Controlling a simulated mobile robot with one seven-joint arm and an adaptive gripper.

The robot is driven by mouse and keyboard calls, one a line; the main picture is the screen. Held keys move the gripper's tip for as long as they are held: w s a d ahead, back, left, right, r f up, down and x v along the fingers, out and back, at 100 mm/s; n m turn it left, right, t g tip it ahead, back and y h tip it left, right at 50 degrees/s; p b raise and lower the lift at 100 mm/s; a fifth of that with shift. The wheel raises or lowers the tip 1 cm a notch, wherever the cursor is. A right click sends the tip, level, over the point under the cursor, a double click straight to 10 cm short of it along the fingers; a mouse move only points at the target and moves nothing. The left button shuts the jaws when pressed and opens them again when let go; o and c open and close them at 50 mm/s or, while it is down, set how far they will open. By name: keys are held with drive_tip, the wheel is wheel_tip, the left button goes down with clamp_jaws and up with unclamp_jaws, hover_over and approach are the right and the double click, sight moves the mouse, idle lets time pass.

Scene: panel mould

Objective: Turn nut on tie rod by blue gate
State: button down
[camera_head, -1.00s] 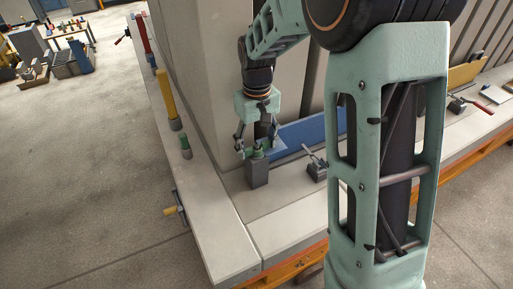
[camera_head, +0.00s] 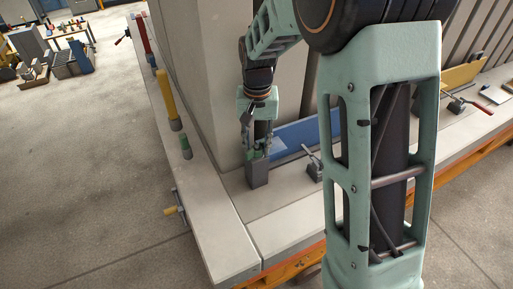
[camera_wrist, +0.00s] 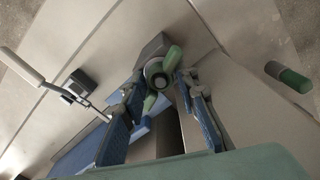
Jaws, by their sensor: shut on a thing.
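The green wing nut (camera_wrist: 172,58) sits on the end of the tie rod (camera_wrist: 158,81), above a grey block (camera_head: 258,176). In the wrist view its two wings point up-right and down-left. My gripper (camera_head: 257,152) is over the block and shut on the nut. In the wrist view its two blue-padded fingers stand either side of the nut, and the exact contact is hard to see. The blue gate (camera_head: 303,131) stands just right of the gripper in the head view. In the head view the nut is mostly hidden by the fingers.
A lever clamp (camera_head: 313,168) stands right of the block; its handle (camera_wrist: 22,67) shows in the wrist view. A green-topped peg (camera_head: 186,147) and a yellow-topped post (camera_head: 167,97) stand on the left rail (camera_head: 205,215). A tall grey panel (camera_head: 200,70) rises behind.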

sight(257, 146)
drive_tip(key=c, duration=1.4)
unclamp_jaws()
drive_tip(key=shift+r, duration=0.1)
wheel_tip(257, 146, up, 12)
